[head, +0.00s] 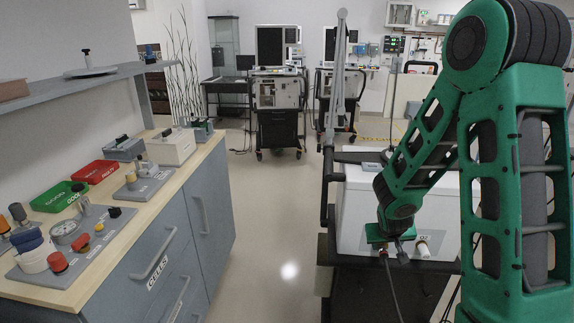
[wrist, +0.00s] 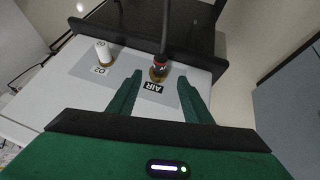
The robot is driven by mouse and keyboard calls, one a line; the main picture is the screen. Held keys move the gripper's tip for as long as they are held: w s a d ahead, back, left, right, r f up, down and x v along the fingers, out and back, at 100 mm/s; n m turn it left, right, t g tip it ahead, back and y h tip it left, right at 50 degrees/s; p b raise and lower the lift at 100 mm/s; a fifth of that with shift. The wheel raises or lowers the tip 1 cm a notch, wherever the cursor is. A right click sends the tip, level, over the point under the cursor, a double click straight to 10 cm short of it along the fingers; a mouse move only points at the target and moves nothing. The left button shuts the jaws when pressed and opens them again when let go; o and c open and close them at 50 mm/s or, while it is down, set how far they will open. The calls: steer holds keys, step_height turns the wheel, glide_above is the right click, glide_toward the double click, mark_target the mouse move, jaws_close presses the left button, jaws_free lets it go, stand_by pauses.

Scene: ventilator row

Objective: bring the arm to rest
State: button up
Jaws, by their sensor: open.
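My green arm reaches down at the right of the head view. My gripper (head: 390,238) is at the front edge of a white box-shaped unit (head: 352,210). In the wrist view my gripper (wrist: 160,78) is open, with its fingers apart on either side of a dark plug with a red band (wrist: 159,68). The plug stands in the outlet labelled AIR (wrist: 153,87), and a black hose (wrist: 164,28) leads from it. I see no finger touching the plug.
A white fitting (wrist: 103,52) stands at the O2 label beside the AIR outlet; it also shows in the head view (head: 423,248). A counter (head: 135,200) with trays and gauges is at left. Ventilator carts (head: 277,100) stand behind. The floor (head: 275,220) between is clear.

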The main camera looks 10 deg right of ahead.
steer(key=s+r+m+g+y, duration=0.1)
steer(key=s+r, duration=0.5)
steer(key=s, duration=0.4)
steer(key=s+a+r+m+g+y, duration=0.1)
steer(key=s+r+g, duration=0.1)
steer(key=s+r, duration=0.4)
steer(key=s+a+r+m+g+y, duration=0.1)
steer(key=s+r, duration=0.5)
steer(key=s, duration=0.9)
steer(key=shift+s+g+y, duration=0.35)
steer(key=shift+g+y, duration=0.15)
steer(key=shift+g, duration=0.2)
steer(key=shift+a, duration=0.1)
steer(key=shift+w+f, duration=0.2)
steer(key=shift+w, duration=0.45)
